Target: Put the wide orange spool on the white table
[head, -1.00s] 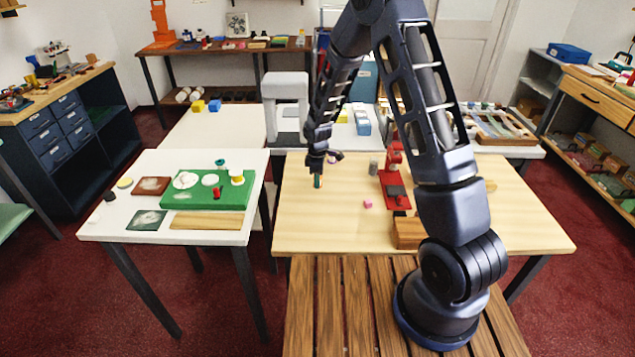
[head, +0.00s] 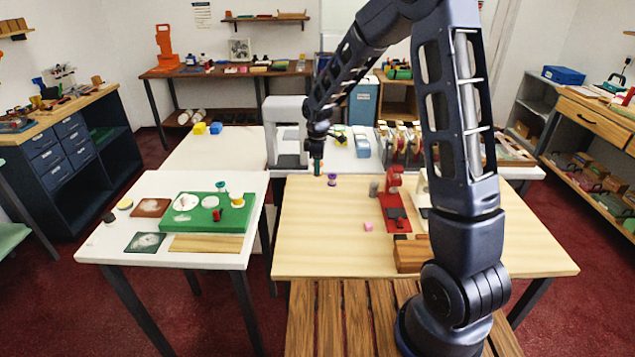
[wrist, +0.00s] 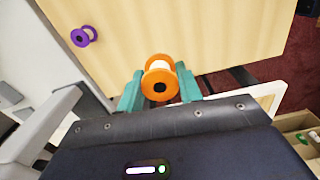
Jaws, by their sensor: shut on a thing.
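My gripper (head: 318,168) is near the back left edge of the light wooden table in the head view. In the wrist view its teal fingers (wrist: 159,88) are shut on the wide orange spool (wrist: 171,85), with one finger on each side and a pale core showing. In the head view the spool is too small to make out. A white table (head: 105,243) stands at the left, apart from the gripper, with items on it.
A purple spool (head: 332,180) stands on the wooden table (head: 320,230); it also shows in the wrist view (wrist: 80,37). A green board (head: 180,225) takes up much of the left table. A grey arch-shaped stand (head: 287,118) is left of my gripper. A red device (head: 394,200) stands to the right.

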